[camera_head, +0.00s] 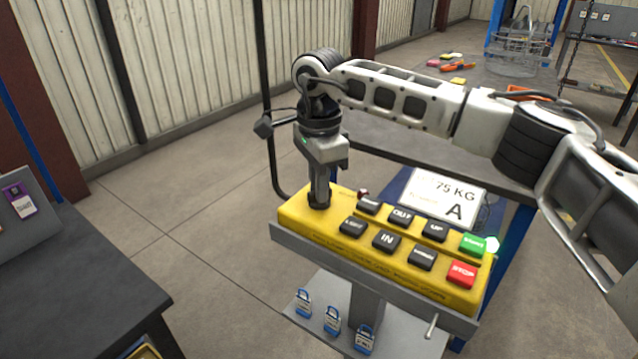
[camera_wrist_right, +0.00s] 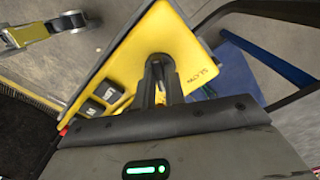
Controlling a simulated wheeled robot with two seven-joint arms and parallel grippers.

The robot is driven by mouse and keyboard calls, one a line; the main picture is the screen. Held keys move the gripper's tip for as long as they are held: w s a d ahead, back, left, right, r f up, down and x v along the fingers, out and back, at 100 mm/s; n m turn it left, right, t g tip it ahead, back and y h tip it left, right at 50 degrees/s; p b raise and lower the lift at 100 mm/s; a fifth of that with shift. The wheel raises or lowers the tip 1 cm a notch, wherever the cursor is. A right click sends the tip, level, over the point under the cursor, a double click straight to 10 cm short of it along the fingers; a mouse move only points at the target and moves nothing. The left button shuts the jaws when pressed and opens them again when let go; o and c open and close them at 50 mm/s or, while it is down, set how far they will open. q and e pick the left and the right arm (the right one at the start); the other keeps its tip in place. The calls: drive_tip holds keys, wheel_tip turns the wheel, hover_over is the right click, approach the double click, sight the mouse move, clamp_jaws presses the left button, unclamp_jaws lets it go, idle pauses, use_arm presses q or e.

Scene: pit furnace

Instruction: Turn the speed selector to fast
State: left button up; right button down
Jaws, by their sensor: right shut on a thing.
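The yellow control box (camera_head: 390,275) stands on a grey pedestal bracket, with black buttons, a green button (camera_head: 472,244) and a red stop button (camera_head: 462,273). The speed selector (camera_wrist_right: 161,58) is a round dark knob at the box's left end in the head view. My right gripper (camera_head: 319,196) points straight down over it and is shut on it; the fingers hide most of the knob. In the right wrist view the two fingers (camera_wrist_right: 158,80) meet at the knob, beside small dark lettering. Which way the selector points cannot be told. My left gripper is not in view.
A white card (camera_head: 447,195) marked 75 KG and A is behind the box. Blue padlocks (camera_head: 332,320) stand on the grey shelf below. A dark table (camera_head: 70,285) is at the left. A wire basket (camera_head: 520,50) is at the back right. Open floor lies left of the box.

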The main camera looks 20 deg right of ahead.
drive_tip(key=shift+r, duration=0.1)
drive_tip(key=c, duration=1.5)
unclamp_jaws()
drive_tip(key=shift+o, duration=0.2)
drive_tip(key=shift+r, duration=0.5)
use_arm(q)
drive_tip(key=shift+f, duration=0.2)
use_arm(e)
wheel_tip(320, 180, up, 15)
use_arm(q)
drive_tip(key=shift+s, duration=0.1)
use_arm(e)
drive_tip(key=shift+f, duration=0.1)
